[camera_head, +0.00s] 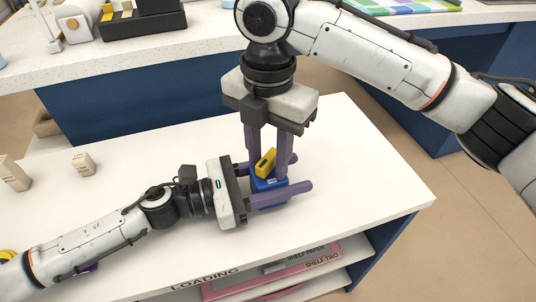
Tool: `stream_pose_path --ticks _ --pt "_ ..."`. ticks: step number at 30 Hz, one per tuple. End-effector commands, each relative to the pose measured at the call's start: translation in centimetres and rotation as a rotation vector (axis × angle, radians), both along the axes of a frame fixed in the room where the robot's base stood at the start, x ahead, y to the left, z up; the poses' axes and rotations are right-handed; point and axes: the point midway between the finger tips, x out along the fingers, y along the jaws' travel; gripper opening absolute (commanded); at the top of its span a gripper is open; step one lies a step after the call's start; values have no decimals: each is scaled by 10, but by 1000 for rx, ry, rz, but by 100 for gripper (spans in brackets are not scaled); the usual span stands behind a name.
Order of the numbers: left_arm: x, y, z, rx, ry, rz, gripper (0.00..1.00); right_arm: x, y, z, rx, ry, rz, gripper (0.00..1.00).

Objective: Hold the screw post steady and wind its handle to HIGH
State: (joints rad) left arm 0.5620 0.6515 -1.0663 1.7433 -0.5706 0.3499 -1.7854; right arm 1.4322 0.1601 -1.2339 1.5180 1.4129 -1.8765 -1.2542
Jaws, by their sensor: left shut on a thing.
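The screw post has a blue body (268,185) and stands on the white table, with a yellow handle (265,162) on top. My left gripper (302,172) reaches in level from the left and is shut on the blue body, one purple finger on the near side and one on the far side. My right gripper (267,175) points down from above. Its purple fingers stand apart on either side of the yellow handle and look open. The fingers hide parts of the post. No HIGH mark can be read.
Two small beige blocks (83,164) (14,173) stand at the table's left. The white tabletop (350,150) is clear to the right of the post. A shelf (290,270) with pink boards lies below the front edge. A speckled counter (150,62) runs behind.

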Motion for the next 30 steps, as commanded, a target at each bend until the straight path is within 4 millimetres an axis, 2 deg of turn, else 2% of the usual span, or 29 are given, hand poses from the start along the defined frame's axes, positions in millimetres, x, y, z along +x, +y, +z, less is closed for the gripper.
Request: stream_pose_path --ticks 18,26,30 --pt "0 0 -1 1 1 0 25 0 0 46 1 -1 -1 34" --pt "0 0 0 0 1 0 25 0 0 49 0 0 0 34" --pt "0 0 0 0 1 -1 25 0 0 49 0 0 0 54"
